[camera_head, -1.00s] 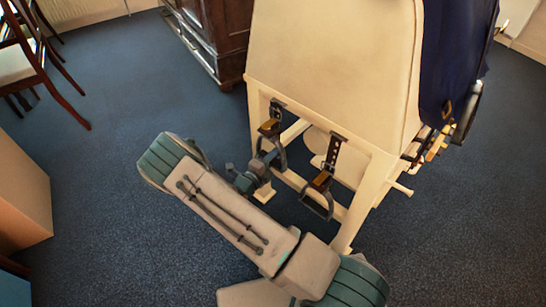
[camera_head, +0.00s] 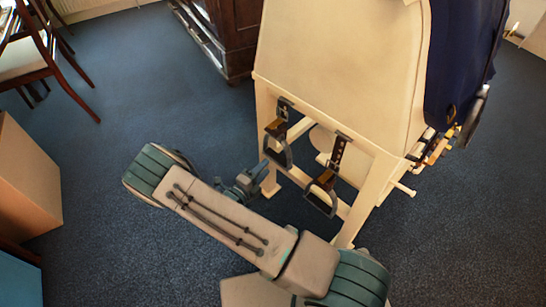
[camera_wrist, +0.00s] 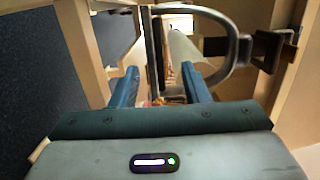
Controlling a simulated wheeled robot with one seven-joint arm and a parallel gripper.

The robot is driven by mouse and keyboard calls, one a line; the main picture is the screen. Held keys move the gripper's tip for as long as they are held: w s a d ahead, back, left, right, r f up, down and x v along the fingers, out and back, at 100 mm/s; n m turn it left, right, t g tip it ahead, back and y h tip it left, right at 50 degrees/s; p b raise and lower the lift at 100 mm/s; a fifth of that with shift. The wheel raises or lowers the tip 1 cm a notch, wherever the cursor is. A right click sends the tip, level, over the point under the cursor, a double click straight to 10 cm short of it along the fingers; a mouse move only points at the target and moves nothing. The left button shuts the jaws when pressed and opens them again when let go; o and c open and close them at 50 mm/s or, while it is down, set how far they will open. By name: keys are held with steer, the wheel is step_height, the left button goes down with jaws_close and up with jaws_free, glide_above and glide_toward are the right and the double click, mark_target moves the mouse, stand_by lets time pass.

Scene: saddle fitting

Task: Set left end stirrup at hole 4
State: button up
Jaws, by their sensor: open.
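Two stirrups hang on dark hole-punched straps from the front of the cream wooden stand. The left stirrup (camera_head: 278,154) hangs from a short strap (camera_head: 283,108) at the left end; its metal loop also shows close up in the wrist view (camera_wrist: 231,48). The right stirrup (camera_head: 321,199) hangs lower on its strap (camera_head: 338,152). My gripper (camera_head: 262,172) is open, just left of and below the left stirrup. In the wrist view its two blue fingers (camera_wrist: 160,82) stand apart, with part of the metal loop beyond and between them. The hole numbers are too small to read.
The cream stand (camera_head: 340,70) has legs and rails close behind the stirrups. A dark blue cloth (camera_head: 462,55) hangs on its right side. A wooden cabinet (camera_head: 225,40), a chair (camera_head: 40,60) and a brown box (camera_head: 25,185) stand further left. The carpet between is clear.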

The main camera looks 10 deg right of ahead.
steer(key=v, duration=0.5)
steer(key=shift+p, duration=0.3)
steer(key=shift+w+d, duration=0.1)
stand_by(0.4)
steer(key=s+d+r+m+g+y+p, duration=0.1)
steer(key=s+d+r+m+g+p, duration=0.2)
steer(key=r+m, duration=0.6)
steer(key=s+d+r+m+g+y+p, duration=0.1)
steer(key=s+d+r+m+g+p, duration=0.15)
steer(key=r+m+g+p, duration=0.6)
steer(key=s+d+r+m+g+y+p, duration=0.15)
steer(key=d+r+m, duration=0.35)
steer(key=r, duration=0.8)
steer(key=s+r+m+t+y+p, duration=0.1)
steer(key=s+r+m+y+p, duration=0.2)
steer(key=r+m, duration=0.4)
steer(key=s+r+m+t+y+p, duration=0.1)
steer(key=s+r+m+y+p, duration=0.2)
steer(key=r, duration=0.9)
steer(key=s+a+r+m+t+y+p, duration=0.1)
steer(key=s+r+m+t+y+p, duration=0.1)
steer(key=s+r+m+y+p, duration=0.2)
step_height(320, 180, up, 6)
steer(key=s+m+p, duration=0.2)
steer(key=m+p, duration=0.2)
steer(key=m, duration=0.4)
steer(key=shift+s, duration=0.2)
